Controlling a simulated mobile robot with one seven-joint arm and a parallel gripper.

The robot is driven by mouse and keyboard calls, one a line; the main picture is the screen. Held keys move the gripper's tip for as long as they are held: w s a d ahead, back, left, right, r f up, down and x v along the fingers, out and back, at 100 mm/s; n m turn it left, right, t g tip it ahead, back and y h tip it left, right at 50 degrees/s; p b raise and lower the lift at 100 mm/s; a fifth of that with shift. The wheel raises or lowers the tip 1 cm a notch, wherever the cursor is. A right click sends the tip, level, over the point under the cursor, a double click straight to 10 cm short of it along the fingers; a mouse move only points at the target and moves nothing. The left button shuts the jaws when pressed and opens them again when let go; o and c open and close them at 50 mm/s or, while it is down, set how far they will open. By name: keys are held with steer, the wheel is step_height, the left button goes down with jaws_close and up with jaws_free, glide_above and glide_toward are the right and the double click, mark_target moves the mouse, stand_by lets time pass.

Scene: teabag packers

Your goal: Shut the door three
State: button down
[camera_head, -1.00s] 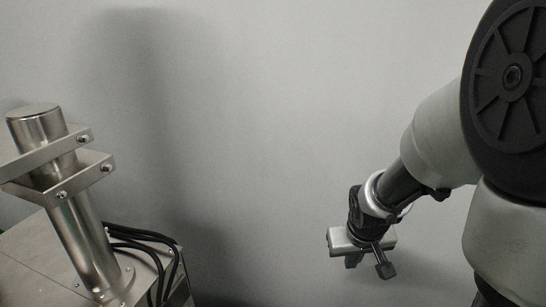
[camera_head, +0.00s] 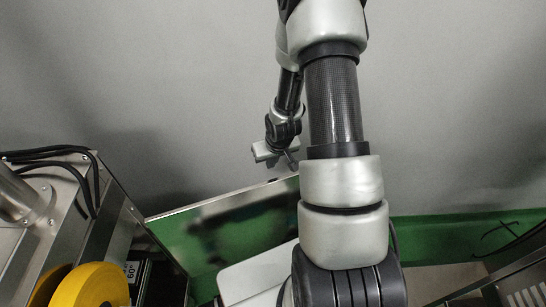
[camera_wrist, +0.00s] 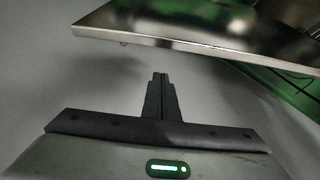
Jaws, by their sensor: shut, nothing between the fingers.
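A flat metal panel (camera_head: 225,232), which looks like the door, stands out from the machine at the left of the head view. Its face is shiny and reflects green, and my arm hides its right part. I cannot read a door number. My gripper (camera_head: 291,162) is at the panel's far top edge, small and partly blurred in the head view. In the wrist view, the shut, empty fingers (camera_wrist: 160,76) point toward the panel (camera_wrist: 205,32), whose edge crosses the top of the picture. A gap shows between the fingertips and that edge.
A metal machine housing (camera_head: 75,215) with black cables stands at the left. A yellow roll (camera_head: 95,287) sits at its lower front. A green strip (camera_head: 455,238) runs along the floor at the right. The grey wall or floor behind is clear.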

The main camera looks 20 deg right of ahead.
steer(key=shift+s+a, duration=0.1)
steer(key=shift+s, duration=1.95)
steer(key=shift+s, duration=0.1)
